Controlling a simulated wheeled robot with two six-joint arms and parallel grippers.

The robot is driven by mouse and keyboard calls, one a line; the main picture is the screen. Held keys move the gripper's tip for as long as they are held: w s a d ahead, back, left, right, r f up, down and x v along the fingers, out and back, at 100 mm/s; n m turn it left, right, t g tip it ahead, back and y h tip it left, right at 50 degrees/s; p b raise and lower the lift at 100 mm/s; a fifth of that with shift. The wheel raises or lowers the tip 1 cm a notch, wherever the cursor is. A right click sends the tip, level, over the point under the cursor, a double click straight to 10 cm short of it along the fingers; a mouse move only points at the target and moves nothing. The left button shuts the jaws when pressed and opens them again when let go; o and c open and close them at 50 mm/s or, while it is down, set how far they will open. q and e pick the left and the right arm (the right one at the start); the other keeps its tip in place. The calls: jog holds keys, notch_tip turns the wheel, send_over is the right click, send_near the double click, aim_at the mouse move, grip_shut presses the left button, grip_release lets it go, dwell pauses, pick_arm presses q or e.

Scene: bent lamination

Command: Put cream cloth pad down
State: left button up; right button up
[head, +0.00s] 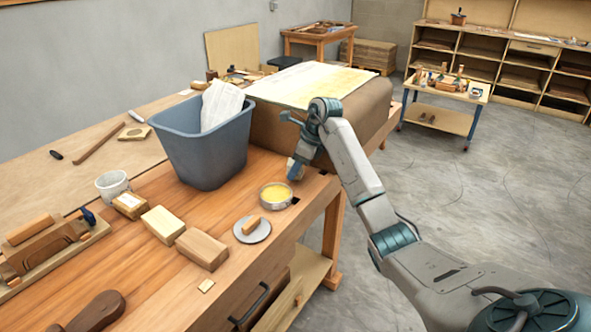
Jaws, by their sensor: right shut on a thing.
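My right gripper (294,168) is low over the right part of the wooden bench (236,187), just behind a round tin of yellow wax (276,194). It is shut on what I take to be the cream cloth pad. The pad is too small and too hidden by the fingers to make out. A grey disc (252,229) with a small wooden block (251,225) on it lies in front of the tin. My left gripper is not in view.
A blue-grey bin (203,150) holding white cloth or paper (221,105) stands left of my gripper. A large brown block (283,128) topped by a pale sheet (311,84) is behind it. Wooden blocks (201,249) and a white cup (113,186) stand left.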

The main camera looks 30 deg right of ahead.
jog(key=shift+f, duration=0.85)
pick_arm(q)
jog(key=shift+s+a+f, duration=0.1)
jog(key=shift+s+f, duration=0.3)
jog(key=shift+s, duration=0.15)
pick_arm(e)
jog(key=shift+f, duration=0.1)
jog(key=shift+f, duration=0.1)
jog(key=o, duration=1.3)
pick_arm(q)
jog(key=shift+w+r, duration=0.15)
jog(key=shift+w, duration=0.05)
pick_arm(e)
jog(key=shift+r, duration=0.2)
